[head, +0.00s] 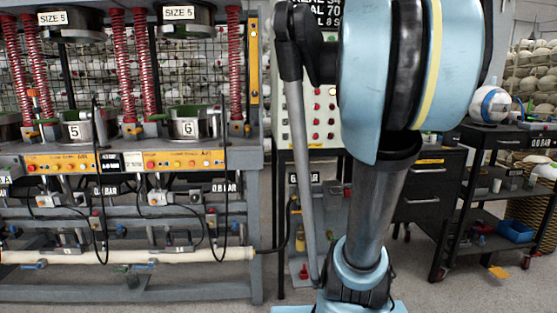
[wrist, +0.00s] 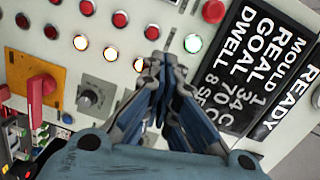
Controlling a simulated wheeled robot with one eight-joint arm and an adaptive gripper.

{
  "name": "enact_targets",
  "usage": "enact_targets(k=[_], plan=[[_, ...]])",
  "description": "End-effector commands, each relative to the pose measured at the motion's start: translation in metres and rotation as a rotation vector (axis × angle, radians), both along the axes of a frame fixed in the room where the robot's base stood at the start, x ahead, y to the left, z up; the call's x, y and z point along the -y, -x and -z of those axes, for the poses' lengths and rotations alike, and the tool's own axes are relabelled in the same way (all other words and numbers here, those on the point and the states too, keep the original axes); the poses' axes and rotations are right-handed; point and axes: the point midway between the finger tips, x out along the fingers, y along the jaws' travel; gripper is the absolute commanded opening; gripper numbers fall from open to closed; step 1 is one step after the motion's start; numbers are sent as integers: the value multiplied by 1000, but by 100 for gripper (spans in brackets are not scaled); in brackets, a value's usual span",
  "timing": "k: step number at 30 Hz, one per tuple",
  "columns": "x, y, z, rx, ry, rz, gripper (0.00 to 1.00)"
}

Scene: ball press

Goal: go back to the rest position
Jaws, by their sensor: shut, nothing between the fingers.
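My gripper (wrist: 163,68) shows in the wrist view with its fingertips together and nothing between them. It is in front of a pale control panel (wrist: 110,55) with rows of red buttons and some lit white ones. A black display (wrist: 262,70) to the right reads MOULD READY, REAL, GOAL and DWELL. In the head view my arm stands in front of the panel (head: 308,117) and its display (head: 325,12). My gripper is not visible there.
The press bench (head: 130,145) with moulds and red springs fills the left. A dark drawer cabinet (head: 430,190) stands behind my arm. Grey floor shows in front.

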Motion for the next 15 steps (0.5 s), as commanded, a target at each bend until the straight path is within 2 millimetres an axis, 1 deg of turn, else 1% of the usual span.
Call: enact_targets(k=[1, 2, 3, 5, 6, 8, 12, 14, 15], plan=[[-14, 6, 19, -18, 44, -40, 0], [-21, 10, 31, -30, 72, -65, 0], [-31, 15, 47, -48, 108, -98, 0], [-44, 24, 70, -74, 162, -144, 0], [-53, 30, 86, -91, 197, -176, 0], [-64, 40, 110, -118, 249, -220, 0], [-86, 64, 167, -184, 368, -319, 0], [-94, 76, 192, -214, 416, -360, 0], [-98, 84, 208, -234, 449, -388, 0]])
